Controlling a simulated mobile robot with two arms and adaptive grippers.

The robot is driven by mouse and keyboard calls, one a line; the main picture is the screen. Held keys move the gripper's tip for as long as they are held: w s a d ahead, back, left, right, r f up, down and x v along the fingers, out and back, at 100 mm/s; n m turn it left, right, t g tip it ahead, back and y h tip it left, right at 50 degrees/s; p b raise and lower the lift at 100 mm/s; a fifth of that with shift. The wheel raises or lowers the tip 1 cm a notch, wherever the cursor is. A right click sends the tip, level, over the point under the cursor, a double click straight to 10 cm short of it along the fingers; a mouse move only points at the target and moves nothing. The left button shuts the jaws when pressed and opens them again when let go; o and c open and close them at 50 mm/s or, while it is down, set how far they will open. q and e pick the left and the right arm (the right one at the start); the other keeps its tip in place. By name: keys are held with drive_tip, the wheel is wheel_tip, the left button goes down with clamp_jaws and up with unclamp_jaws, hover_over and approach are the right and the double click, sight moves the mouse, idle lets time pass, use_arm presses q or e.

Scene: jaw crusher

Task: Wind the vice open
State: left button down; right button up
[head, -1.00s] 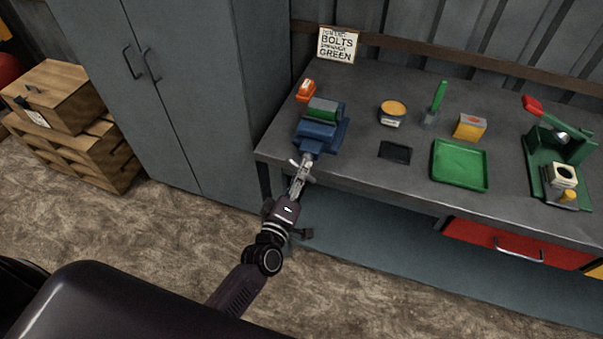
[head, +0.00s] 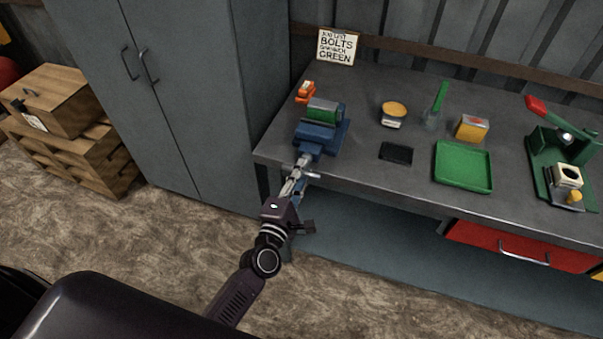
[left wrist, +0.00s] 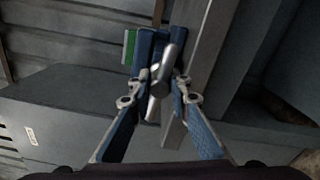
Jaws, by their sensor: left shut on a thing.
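The blue vice (head: 322,134) stands at the left front of the workbench with a green block or cylinder (head: 325,110) at its jaws. Its silver handle (head: 308,174) sits at the front of the screw, past the bench edge. My left gripper (head: 301,170) is at this handle. In the left wrist view, my left gripper (left wrist: 158,98) has its two fingers on either side of the silver handle (left wrist: 164,82), shut on it. The vice's blue body (left wrist: 146,48) shows behind. The exact finger contact is hard to see. My right gripper is not in view.
On the workbench (head: 375,180) are an orange item (head: 305,92), a round tin (head: 394,112), a brush (head: 437,104), a small box (head: 472,128), a black pad (head: 396,152), a green tray (head: 463,167) and a green press (head: 560,150). A grey cabinet (head: 190,90) stands left.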

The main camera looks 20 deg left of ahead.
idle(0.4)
use_arm(q)
drive_tip(key=c, duration=1.8)
unclamp_jaws()
drive_tip(key=s, duration=1.2)
drive_tip(key=shift+a, duration=0.2)
